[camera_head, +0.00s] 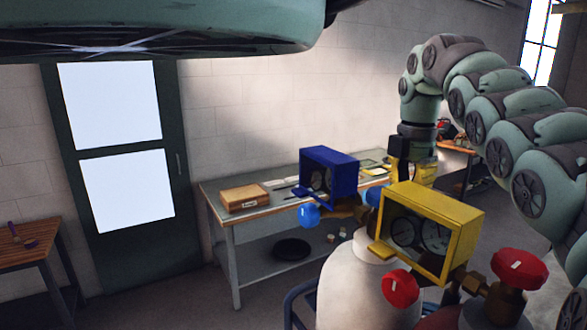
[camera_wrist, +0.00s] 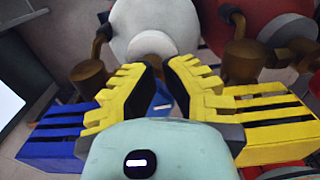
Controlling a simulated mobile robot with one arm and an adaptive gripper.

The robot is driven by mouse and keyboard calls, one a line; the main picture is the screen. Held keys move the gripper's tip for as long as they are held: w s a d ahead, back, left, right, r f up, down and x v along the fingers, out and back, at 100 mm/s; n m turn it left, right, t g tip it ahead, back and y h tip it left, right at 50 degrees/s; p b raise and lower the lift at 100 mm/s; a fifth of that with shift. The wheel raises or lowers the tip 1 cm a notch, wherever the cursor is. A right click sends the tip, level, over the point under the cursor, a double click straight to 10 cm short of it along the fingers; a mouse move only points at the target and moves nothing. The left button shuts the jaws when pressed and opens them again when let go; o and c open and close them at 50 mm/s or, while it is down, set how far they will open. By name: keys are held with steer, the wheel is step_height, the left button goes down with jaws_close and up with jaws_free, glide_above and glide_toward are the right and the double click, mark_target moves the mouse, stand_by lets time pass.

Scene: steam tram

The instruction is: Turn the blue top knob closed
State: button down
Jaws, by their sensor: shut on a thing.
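The blue top knob (camera_head: 374,195) shows in the head view only in part, just left of the yellow gauge box. In the wrist view a blue knob (camera_wrist: 161,101) with a white mark lies between the yellow fingers of my gripper (camera_wrist: 164,65). The fingers are shut on it, and they and the palm hide most of it. In the head view my wrist comes down behind the yellow gauge box, which hides the fingertips. A second, round blue knob (camera_head: 308,215) sits lower left, below the blue gauge box (camera_head: 328,171), apart from my gripper.
The yellow gauge box (camera_head: 463,238) stands close to my gripper, with two red knobs (camera_head: 400,288) (camera_head: 519,268) on its fittings. A white cylinder (camera_head: 350,285) stands below. A workbench (camera_head: 232,221) with a wooden box (camera_head: 244,197) stands behind by the wall.

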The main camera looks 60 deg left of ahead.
step_height(320, 180, up, 6)
steer(key=p, duration=0.5)
steer(key=c, duration=1.7)
jaws_free()
steer(key=shift+f, duration=0.1)
